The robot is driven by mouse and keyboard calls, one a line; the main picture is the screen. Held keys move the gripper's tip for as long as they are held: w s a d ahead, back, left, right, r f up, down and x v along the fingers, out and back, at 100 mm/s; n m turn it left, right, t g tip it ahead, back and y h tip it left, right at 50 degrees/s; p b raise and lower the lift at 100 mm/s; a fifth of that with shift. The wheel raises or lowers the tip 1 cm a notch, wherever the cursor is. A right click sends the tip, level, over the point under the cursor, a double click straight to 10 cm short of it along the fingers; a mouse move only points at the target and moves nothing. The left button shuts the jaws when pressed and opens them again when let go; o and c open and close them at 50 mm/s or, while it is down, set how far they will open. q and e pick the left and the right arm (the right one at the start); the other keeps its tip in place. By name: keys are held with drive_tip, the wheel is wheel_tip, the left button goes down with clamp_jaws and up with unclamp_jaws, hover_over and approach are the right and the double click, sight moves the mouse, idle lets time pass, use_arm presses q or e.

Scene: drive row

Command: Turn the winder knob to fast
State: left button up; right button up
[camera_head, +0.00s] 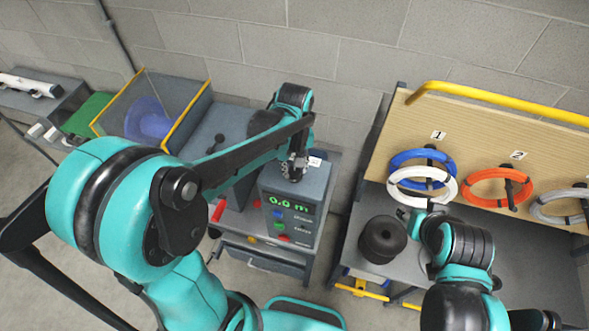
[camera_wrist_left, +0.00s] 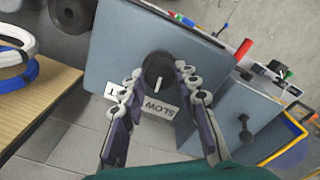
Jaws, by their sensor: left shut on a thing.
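The winder's grey control box (camera_head: 308,182) stands at the centre of the head view, with a green 0.0 m display. My left gripper (camera_head: 293,168) is over the top of this box. In the left wrist view, the round black winder knob (camera_wrist_left: 157,68) sits between the two fingers of my left gripper (camera_wrist_left: 158,82), which is shut on it. The knob's white mark points toward the upside-down SLOW label (camera_wrist_left: 160,107). A second label (camera_wrist_left: 115,91) shows only a T; a finger hides the rest. My right arm is at the lower right; its gripper does not show clearly.
A wooden rack (camera_head: 470,150) with blue, white and orange coils on pegs stands at the right. A black spool (camera_head: 382,239) lies below it. A clear-sided guard with yellow edges (camera_head: 190,112) is left of the control box. A block wall is behind.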

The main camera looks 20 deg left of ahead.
sight(294, 170)
use_arm(q)
drive_tip(key=m+b, duration=0.2)
drive_tip(key=m, duration=0.3)
drive_tip(key=shift+m, duration=0.3)
drive_tip(key=shift+m+b, duration=0.8)
drive_tip(key=shift+m, duration=1.3)
drive_tip(key=o, duration=1.2)
drive_tip(key=shift+c, duration=0.2)
wheel_tip(294, 170, up, 12)
